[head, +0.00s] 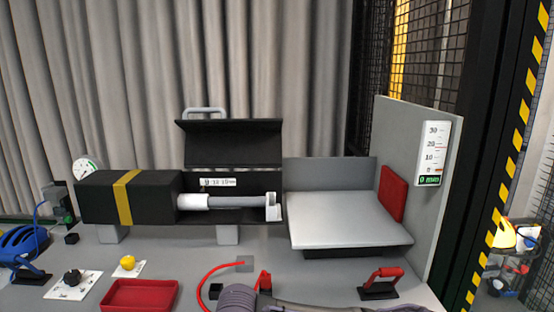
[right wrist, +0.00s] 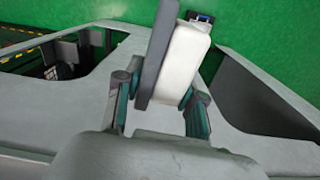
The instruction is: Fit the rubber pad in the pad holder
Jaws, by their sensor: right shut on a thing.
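In the right wrist view, my right gripper (right wrist: 162,98) is shut on a thick white block with a dark grey layer along one side, which looks like the rubber pad (right wrist: 180,62). It is tilted between the two fingers, with green floor behind it. The pad is not seen in the head view. No part there is clearly marked as the pad holder; a white bracket (head: 274,206) sits at the end of a grey rod in the black open-lidded machine (head: 230,150), and may be it. My left gripper is not in view.
A light grey platform (head: 345,218) with a red panel (head: 392,194) stands right of the machine. A red tray (head: 140,295), a yellow knob (head: 128,263) and a red-handled clamp (head: 381,280) lie on the table. A striped post (head: 510,165) stands at right.

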